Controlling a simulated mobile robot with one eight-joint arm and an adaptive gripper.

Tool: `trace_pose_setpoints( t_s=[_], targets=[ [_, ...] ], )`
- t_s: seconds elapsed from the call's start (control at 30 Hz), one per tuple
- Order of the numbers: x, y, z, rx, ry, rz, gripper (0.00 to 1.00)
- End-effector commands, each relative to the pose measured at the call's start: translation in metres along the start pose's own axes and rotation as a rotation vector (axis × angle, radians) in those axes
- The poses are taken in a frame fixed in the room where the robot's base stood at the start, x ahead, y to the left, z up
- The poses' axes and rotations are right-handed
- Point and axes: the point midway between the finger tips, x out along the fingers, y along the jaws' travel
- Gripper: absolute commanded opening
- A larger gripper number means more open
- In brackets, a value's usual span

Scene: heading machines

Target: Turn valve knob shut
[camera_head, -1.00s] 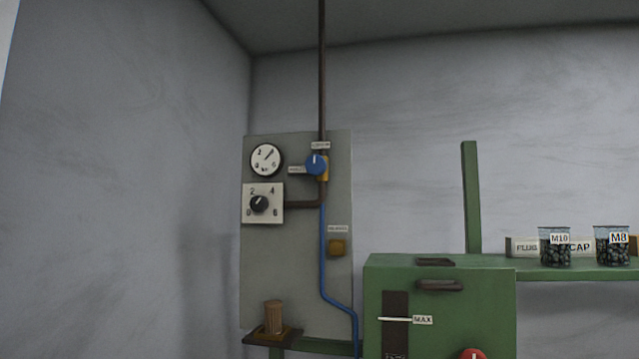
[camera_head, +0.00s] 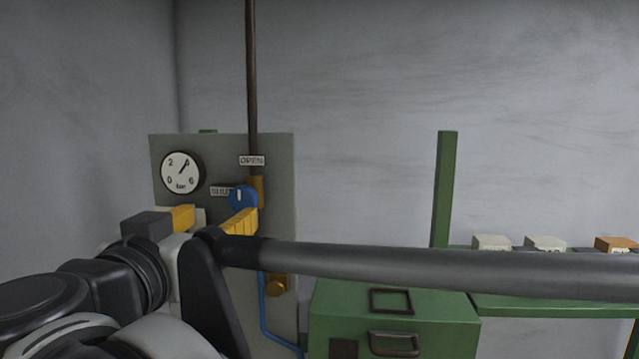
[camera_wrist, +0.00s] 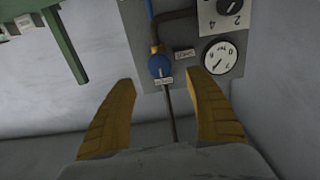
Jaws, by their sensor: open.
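The blue valve knob (camera_head: 242,197) sits on the pipe on the grey panel, with its white mark pointing up toward the OPEN label (camera_head: 252,160). The SHUT label (camera_head: 221,191) is at its left. My gripper (camera_head: 210,218) is open in front of the panel, its yellow fingers near the knob. In the wrist view the knob (camera_wrist: 160,66) appears beyond the gap between the open fingers (camera_wrist: 162,100), apart from them. The wrist picture is upside down, with the OPEN label (camera_wrist: 164,81) below the knob.
A pressure gauge (camera_head: 181,172) is at the panel's upper left. A brass-coloured button (camera_head: 277,285) is low on the panel. A green cabinet (camera_head: 400,315) stands right of it. A green post (camera_head: 444,190) and a shelf with small boxes (camera_head: 545,243) are further right.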

Motion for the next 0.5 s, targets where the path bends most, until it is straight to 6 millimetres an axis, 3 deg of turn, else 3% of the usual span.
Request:
trace_pose_setpoints(
  t_s=[0.3, 0.5],
  targets=[
    [0.063, 0.002, -0.001, -0.002, -0.002, 0.005, 0.63],
    [0.089, 0.002, 0.0, -0.002, -0.002, 0.003, 0.63]
  ],
)
